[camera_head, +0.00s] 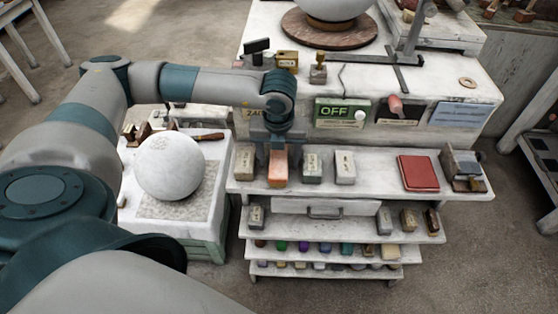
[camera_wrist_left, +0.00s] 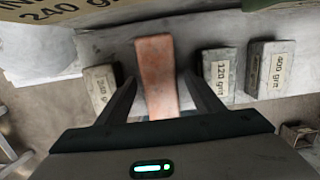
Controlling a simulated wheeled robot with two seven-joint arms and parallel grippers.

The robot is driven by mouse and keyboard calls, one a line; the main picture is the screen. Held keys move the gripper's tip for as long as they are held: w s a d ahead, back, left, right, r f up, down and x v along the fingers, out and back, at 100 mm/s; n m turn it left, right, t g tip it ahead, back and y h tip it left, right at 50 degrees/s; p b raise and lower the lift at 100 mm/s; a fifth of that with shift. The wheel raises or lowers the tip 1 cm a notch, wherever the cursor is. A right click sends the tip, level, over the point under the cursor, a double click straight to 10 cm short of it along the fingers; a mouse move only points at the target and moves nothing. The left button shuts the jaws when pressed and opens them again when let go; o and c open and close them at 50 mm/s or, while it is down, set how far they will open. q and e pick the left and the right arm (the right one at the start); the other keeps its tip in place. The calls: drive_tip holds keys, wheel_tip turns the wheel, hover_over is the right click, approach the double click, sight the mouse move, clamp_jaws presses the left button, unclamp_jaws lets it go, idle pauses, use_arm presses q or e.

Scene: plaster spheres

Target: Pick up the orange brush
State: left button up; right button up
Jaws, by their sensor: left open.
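The orange brush (camera_head: 278,171) stands on the white top shelf (camera_head: 385,183), between grey grit blocks. It looks like a plain orange block; I cannot make out any bristles. My left gripper (camera_head: 278,150) is directly over it, pointing down, and hides its upper part in the head view. In the left wrist view the brush (camera_wrist_left: 156,72) lies between the two open fingers of the left gripper (camera_wrist_left: 160,85), with a gap on each side. I cannot tell whether the fingertips reach down beside it. My right gripper is not in view.
A grit block (camera_head: 244,162) is close on the left of the brush, and blocks marked 120 (camera_wrist_left: 216,72) and 400 (camera_wrist_left: 264,68) are on the right. A red pad (camera_head: 418,173) lies farther right. A white sphere (camera_head: 169,167) rests on a stand at left.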

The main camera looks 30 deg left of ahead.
sight(281, 157)
use_arm(q)
drive_tip(key=c, duration=1.2)
drive_tip(key=shift+r, duration=0.1)
drive_tip(key=shift+r+b, duration=0.65)
drive_tip(key=shift+r, duration=0.15)
drive_tip(key=shift+d+r+b, duration=0.2)
drive_tip(key=shift+r+b, duration=0.2)
drive_tip(key=shift+r, duration=0.2)
drive_tip(key=shift+d+r+b, duration=0.15)
drive_tip(key=shift+r+b, duration=0.2)
drive_tip(key=shift+r, duration=0.25)
drive_tip(key=s+d+r+b, duration=0.1)
drive_tip(key=d+r, duration=0.1)
drive_tip(key=d, duration=0.1)
drive_tip(key=s+d+r+b, duration=0.1)
drive_tip(key=d+r, duration=0.1)
drive_tip(key=d, duration=0.2)
drive_tip(key=d+r+b, duration=0.1)
drive_tip(key=d+r, duration=0.2)
drive_tip(key=shift+s+d+b, duration=0.3)
drive_tip(key=shift+s, duration=0.1)
